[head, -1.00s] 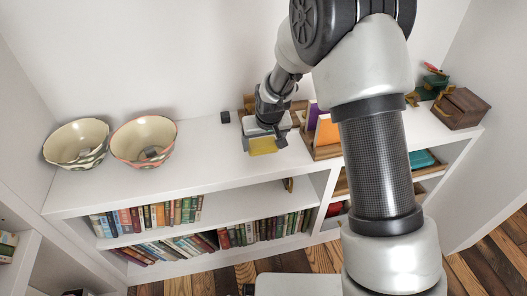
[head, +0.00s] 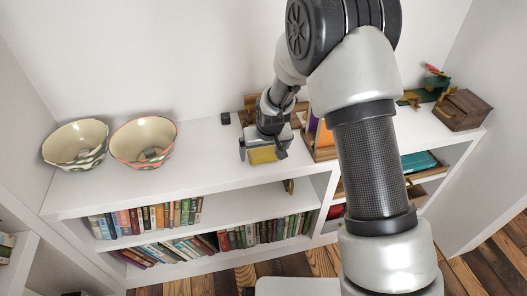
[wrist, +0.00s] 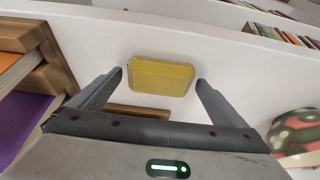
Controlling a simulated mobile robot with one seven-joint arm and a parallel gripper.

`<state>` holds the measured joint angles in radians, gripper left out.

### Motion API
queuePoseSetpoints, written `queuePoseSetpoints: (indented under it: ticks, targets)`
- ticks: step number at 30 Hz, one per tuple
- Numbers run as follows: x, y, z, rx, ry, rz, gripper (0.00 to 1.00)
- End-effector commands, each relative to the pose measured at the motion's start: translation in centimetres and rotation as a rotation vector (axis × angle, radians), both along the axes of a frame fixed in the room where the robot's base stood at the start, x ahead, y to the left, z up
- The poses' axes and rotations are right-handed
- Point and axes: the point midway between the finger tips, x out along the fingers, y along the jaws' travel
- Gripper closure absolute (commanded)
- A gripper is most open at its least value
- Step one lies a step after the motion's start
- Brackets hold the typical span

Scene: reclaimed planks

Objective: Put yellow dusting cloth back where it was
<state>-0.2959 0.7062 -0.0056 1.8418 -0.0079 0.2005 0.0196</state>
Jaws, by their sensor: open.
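The yellow dusting cloth (head: 262,155) is a flat, folded block on the white top of the low bookcase, near its front edge. In the wrist view the cloth (wrist: 161,72) sits ahead of my gripper, in line with the gap between the fingers. My gripper (wrist: 160,79) is open, with one finger to each side of the cloth and a gap on both sides. I cannot tell whether the fingertips are down at its height. In the head view my gripper (head: 262,147) hides part of the cloth.
Two patterned bowls (head: 143,141) stand left on the bookcase top (head: 200,160). A small black block (head: 225,118) is at the back. A wooden organiser (wrist: 38,62) with orange and purple items is close beside my gripper. A wooden box (head: 461,110) stands far right. Books fill the shelf below.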

Motion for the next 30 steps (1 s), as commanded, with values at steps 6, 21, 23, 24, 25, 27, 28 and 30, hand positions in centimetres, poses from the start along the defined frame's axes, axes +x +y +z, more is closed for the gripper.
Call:
queuePoseSetpoints:
  ticks: [6, 21, 23, 24, 25, 27, 28, 30]
  targets:
    - [-0.4, -0.1, 1.7, 0.001, -0.003, 0.000, 0.04]
    - [-3.9, -1.1, 10.5, 0.000, -0.001, 0.000, 0.04]
    - [-4.1, -1.2, 11.0, 0.001, -0.002, 0.000, 0.04]
    - [-4.2, -1.2, 11.2, 0.001, -0.002, 0.000, 0.04]
    - [-4.3, -1.2, 11.3, 0.000, -0.001, 0.000, 0.04]
    - [-4.4, -1.3, 11.4, 0.000, 0.000, 0.000, 0.04]
    - [-4.4, -1.3, 11.4, 0.000, 0.000, 0.000, 0.04]
    - [-4.5, -1.4, 11.8, 0.000, -0.001, -0.002, 0.04]
